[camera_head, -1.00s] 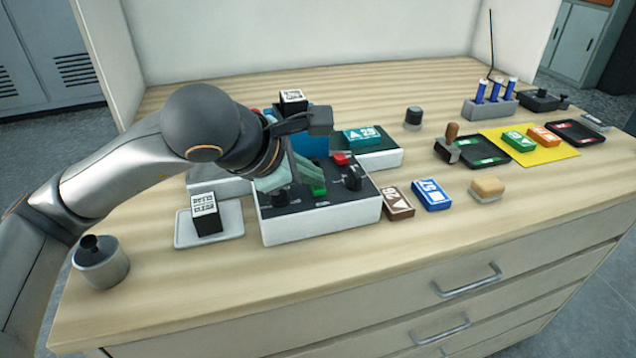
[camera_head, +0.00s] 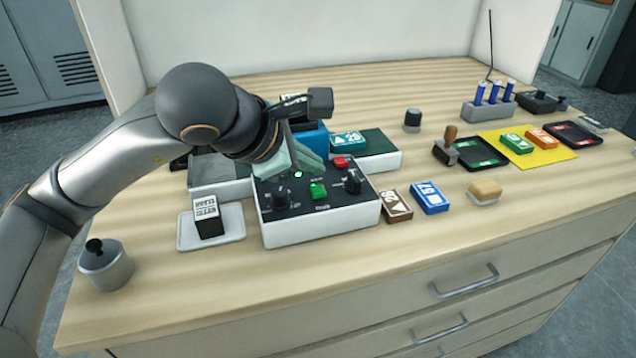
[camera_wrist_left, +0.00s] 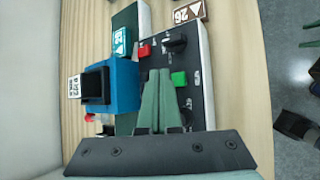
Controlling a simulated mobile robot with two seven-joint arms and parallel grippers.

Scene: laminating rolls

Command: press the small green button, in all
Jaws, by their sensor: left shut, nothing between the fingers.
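The green button (camera_head: 318,191) stands on the dark top of a white-sided control box (camera_head: 320,226), between two black knobs. In the left wrist view the green button (camera_wrist_left: 179,78) lies just to the right of the fingertips. My left gripper (camera_head: 315,170) is shut and empty, its pale green fingers over the back part of the box, behind the button and apart from it in the picture. In the left wrist view the gripper (camera_wrist_left: 160,74) also shows shut. A small bright green spot (camera_head: 298,174) shows on the box by the fingers. My right gripper is not in view.
A red button (camera_head: 341,162) and black knobs (camera_head: 354,183) share the panel close to the fingers. A blue block (camera_head: 313,140) and a teal tile (camera_head: 348,141) stand behind. A black-and-white block (camera_head: 207,217) sits on a tray at left.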

